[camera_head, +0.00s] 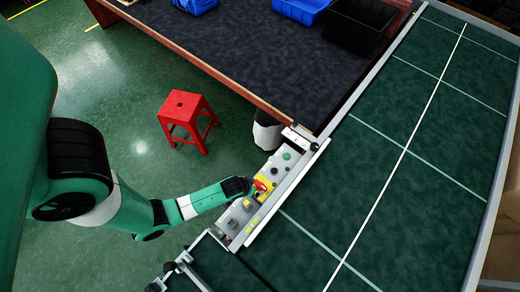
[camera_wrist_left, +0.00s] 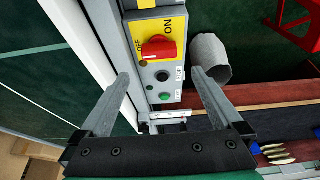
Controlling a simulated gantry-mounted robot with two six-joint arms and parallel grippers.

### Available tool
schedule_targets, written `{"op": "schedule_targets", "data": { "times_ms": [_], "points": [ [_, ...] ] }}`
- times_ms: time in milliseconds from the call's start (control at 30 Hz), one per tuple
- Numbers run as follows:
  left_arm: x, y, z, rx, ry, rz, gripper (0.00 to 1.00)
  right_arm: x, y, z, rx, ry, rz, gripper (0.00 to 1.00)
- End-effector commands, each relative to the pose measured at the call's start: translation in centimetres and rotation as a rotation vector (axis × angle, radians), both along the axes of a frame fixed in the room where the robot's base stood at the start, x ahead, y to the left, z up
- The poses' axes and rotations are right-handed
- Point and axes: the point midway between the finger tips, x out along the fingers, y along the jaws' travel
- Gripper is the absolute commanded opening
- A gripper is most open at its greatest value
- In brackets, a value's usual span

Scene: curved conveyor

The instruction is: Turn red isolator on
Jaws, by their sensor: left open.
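The red isolator (camera_head: 259,186) is a rotary knob on a yellow plate (camera_head: 266,193) on the control panel along the conveyor's edge. In the left wrist view, the red knob (camera_wrist_left: 163,50) sits on the yellow plate (camera_wrist_left: 148,24) marked OFF on the left and ON at the upper right. The knob's handle lies roughly crosswise in that picture. My left gripper (camera_head: 250,187) is beside the knob in the head view. In the left wrist view, my left gripper's fingers (camera_wrist_left: 160,76) are spread apart, with the knob between and beyond their tips. Contact cannot be told. My right gripper is not seen.
A green button (camera_wrist_left: 165,96) and a black button (camera_wrist_left: 162,76) sit close to the knob. The green conveyor belt (camera_head: 400,180) lies to the right. A dark table (camera_head: 260,50) with blue bins (camera_head: 302,9) and a red stool (camera_head: 186,110) stand farther back.

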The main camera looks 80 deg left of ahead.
Motion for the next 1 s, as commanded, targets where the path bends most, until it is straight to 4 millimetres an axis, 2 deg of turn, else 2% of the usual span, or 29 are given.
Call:
{"op": "schedule_targets", "data": {
  "times_ms": [33,200,400,600,900,1000],
  "points": [
    [0.2,0.2,-1.3,0.0,0.0,0.001,1.0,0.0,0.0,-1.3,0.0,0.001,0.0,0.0],
    [1.3,0.9,-4.8,0.0,-0.001,0.001,1.0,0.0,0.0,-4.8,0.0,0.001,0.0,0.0],
    [2.6,1.8,-8.3,0.0,-0.002,0.001,1.0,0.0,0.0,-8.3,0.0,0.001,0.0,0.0],
    [3.3,2.4,-10.0,0.0,-0.002,0.001,1.0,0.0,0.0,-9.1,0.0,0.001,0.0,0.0],
    [3.5,2.4,-10.1,0.0,-0.001,0.0,1.0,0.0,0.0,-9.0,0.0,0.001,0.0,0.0],
    [3.5,2.4,-10.1,0.0,-0.001,0.0,0.84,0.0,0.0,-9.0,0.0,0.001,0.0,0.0]
  ]
}}
